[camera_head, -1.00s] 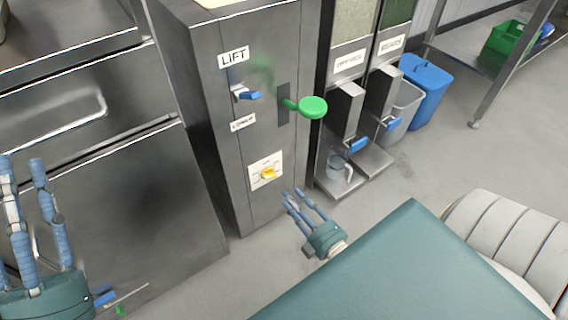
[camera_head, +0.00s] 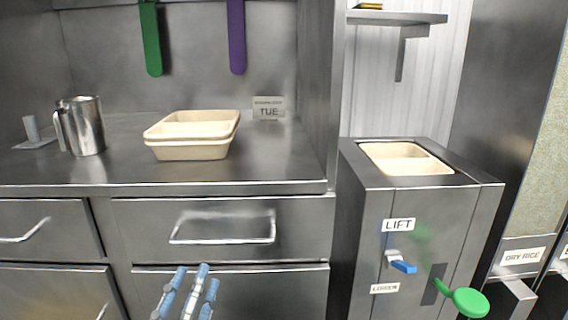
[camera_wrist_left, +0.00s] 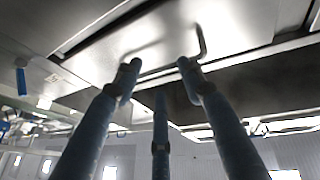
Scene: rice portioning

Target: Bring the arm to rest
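My left gripper (camera_head: 188,296) shows at the bottom of the head view. Its blue fingers point up, in front of the drawers below the counter. In the left wrist view the fingers of the left gripper (camera_wrist_left: 157,72) are spread apart with nothing between them, with a steel drawer front (camera_wrist_left: 155,40) behind. My right gripper is not in view. The rest of both arms is hidden or out of the picture.
The steel counter (camera_head: 290,155) holds stacked beige trays (camera_head: 190,150) and a metal jug (camera_head: 88,127). To the right stands the lift cabinet (camera_head: 355,215) with a tray (camera_head: 405,158) in its top and a green knob (camera_head: 470,302). A drawer handle (camera_head: 222,240) sticks out.

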